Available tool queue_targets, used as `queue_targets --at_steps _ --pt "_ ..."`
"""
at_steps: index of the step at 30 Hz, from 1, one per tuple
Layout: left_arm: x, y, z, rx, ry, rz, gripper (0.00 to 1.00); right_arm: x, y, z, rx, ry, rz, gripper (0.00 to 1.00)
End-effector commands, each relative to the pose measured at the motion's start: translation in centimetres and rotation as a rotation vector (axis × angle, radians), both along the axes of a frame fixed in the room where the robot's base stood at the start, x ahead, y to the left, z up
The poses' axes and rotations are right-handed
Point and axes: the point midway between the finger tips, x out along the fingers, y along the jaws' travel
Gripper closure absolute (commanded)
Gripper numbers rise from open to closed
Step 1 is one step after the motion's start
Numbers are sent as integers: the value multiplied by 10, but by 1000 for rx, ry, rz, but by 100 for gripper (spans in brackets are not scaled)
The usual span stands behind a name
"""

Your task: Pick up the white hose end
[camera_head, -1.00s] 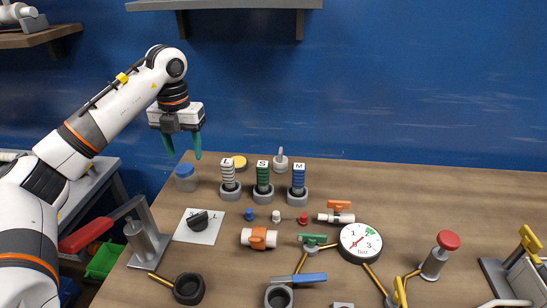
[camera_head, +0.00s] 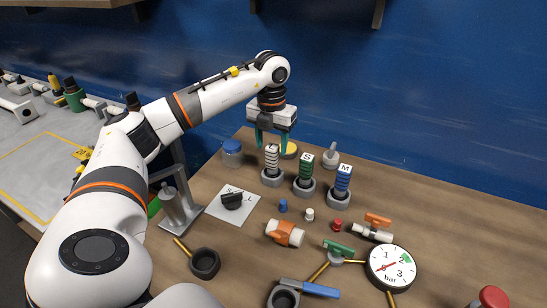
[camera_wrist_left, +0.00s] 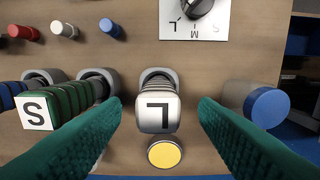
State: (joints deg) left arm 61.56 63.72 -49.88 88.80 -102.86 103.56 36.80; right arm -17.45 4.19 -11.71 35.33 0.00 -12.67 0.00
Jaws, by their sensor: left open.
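The white hose end (camera_head: 271,163) is a white-and-dark ribbed piece with a white top marked L. It stands upright in a grey round holder on the bench. In the left wrist view its white L top (camera_wrist_left: 158,113) lies between the fingertips, with a gap on both sides. My left gripper (camera_head: 271,142) is open, pointing down, with its green fingers at about the height of the top. I cannot tell whether the fingers reach below the top. My right gripper is not in view.
A green S hose end (camera_head: 305,170) and a blue M hose end (camera_head: 342,181) stand to the right. A blue-lidded jar (camera_head: 232,152) is at left, and a yellow-lidded jar (camera_head: 290,150) is behind. A card with a black knob (camera_head: 232,200) lies in front.

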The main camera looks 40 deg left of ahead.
Motion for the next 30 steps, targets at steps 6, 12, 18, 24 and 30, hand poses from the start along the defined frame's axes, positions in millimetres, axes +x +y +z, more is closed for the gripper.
queue_targets --at_steps 6,12,18,24,30 --pt "2 -2 -32 1 4 0 45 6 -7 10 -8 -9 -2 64" --pt "3 -2 -47 -1 2 0 45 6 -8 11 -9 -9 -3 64" --pt "3 -2 -47 0 1 0 47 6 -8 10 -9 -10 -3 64" --pt "3 -2 -47 0 1 0 80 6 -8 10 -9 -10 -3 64" --pt "3 -2 -47 0 0 0 96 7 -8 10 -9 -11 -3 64"
